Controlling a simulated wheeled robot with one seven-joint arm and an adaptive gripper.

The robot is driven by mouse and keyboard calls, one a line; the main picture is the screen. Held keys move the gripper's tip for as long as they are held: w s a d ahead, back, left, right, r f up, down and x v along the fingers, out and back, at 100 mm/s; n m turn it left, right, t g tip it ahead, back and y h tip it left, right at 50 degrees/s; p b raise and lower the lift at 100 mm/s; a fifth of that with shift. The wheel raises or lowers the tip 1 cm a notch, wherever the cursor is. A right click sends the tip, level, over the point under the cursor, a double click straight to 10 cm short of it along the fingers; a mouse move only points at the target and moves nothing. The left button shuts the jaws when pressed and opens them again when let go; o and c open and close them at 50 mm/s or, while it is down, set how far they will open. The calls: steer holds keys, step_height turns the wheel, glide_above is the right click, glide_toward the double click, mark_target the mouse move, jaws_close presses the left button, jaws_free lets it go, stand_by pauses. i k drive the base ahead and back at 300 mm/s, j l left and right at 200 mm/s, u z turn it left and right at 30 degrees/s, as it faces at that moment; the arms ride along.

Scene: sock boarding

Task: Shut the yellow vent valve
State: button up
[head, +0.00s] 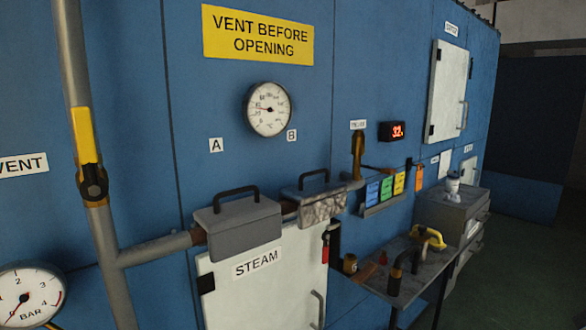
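The yellow vent valve lever (86,136) is at the left of the head view, on a grey vertical pipe (74,50). It points up from its dark valve body (92,186) and lies in line with the pipe. A white VENT label (22,164), cut off by the left edge, is on the blue wall beside it. Nothing touches the lever. My gripper does not show in this view.
A horizontal pipe (155,249) branches right from the vertical pipe. Grey boxes with black handles (238,226) sit above a white STEAM door (265,285). A BAR gauge (28,297) is lower left. A cluttered bench (385,283) stands right; the floor (520,260) beyond is clear.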

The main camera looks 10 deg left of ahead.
mark_target(94, 188)
steer(key=u, duration=1.5)
